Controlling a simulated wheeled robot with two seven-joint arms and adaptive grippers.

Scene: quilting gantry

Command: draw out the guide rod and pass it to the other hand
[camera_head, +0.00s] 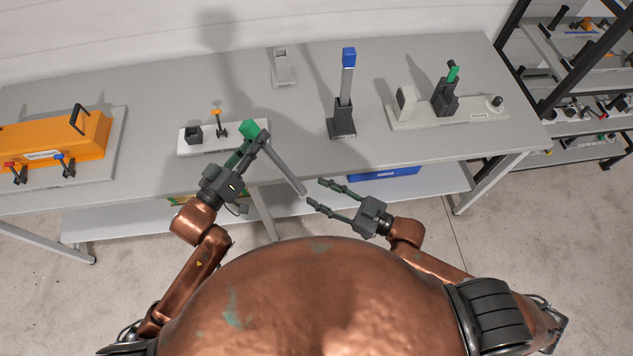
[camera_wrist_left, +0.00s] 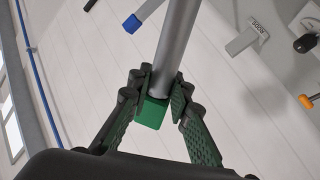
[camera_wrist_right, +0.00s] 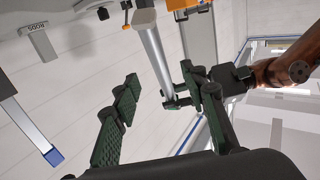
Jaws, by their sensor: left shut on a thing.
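The guide rod is a grey bar (camera_head: 283,168) with a green end block (camera_head: 250,130). My left gripper (camera_head: 256,142) is shut on it near the green end. The left wrist view shows the green block (camera_wrist_left: 152,112) between the fingers and the grey bar (camera_wrist_left: 175,45) extending away. The bar slants down to the right, clear of the table top, in the head view. My right gripper (camera_head: 315,192) is open and empty, its fingertips close to the bar's free end in the head view. In the right wrist view the bar (camera_wrist_right: 155,58) lies beyond the open fingers; contact is not visible.
On the table (camera_head: 310,95) stand a blue-topped post in a dark holder (camera_head: 342,125), a light panel with a green-topped piece (camera_head: 453,73), a small grey holder (camera_head: 283,70), a white base with an orange knob (camera_head: 216,112) and an orange case (camera_head: 50,140). A shelf rack (camera_head: 540,75) stands right.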

